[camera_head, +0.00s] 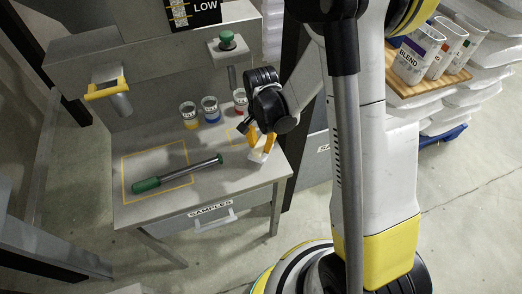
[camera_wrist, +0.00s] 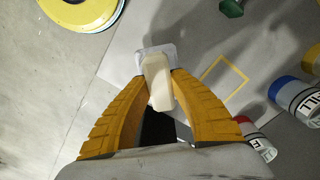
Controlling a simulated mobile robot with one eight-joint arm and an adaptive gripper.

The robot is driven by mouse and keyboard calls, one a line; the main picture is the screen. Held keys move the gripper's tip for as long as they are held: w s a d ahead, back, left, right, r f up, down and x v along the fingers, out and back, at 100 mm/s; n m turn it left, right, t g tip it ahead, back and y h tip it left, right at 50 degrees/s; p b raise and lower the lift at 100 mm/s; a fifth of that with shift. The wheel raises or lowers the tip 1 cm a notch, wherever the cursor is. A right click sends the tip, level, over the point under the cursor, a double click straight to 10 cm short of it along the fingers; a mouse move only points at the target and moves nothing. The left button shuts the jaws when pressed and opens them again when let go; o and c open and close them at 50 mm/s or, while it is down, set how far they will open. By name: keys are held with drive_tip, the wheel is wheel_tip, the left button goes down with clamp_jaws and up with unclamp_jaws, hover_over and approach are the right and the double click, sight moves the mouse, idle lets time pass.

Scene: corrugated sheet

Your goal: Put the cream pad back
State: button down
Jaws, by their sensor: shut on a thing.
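My gripper (camera_head: 263,145) is at the right end of the grey table (camera_head: 215,178), low over its top. In the wrist view its yellow fingers (camera_wrist: 158,85) are shut on the cream pad (camera_wrist: 159,92), a small rounded block. A pale, see-through piece (camera_wrist: 143,63) shows around the pad's far end; I cannot tell whether it is part of the pad or lies beneath it. In the head view only a small pale bit of the pad (camera_head: 258,157) shows below the fingers. A small yellow-outlined square (camera_wrist: 225,78) is marked on the table beside the pad.
Jars with yellow (camera_head: 189,115), blue (camera_head: 210,110) and red (camera_head: 240,101) bands stand along the table's back. A green-ended metal rod (camera_head: 178,174) lies partly across a larger yellow outline. A green knob (camera_head: 227,39) is above. The table's front middle is clear.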

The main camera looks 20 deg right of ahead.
drive_tip(key=shift+f+b, duration=0.35)
drive_tip(key=shift+f, duration=0.8)
drive_tip(key=shift+f, duration=0.1)
drive_tip(key=shift+f, duration=0.15)
drive_tip(key=c, duration=1.2)
unclamp_jaws()
drive_tip(key=shift+c, duration=0.2)
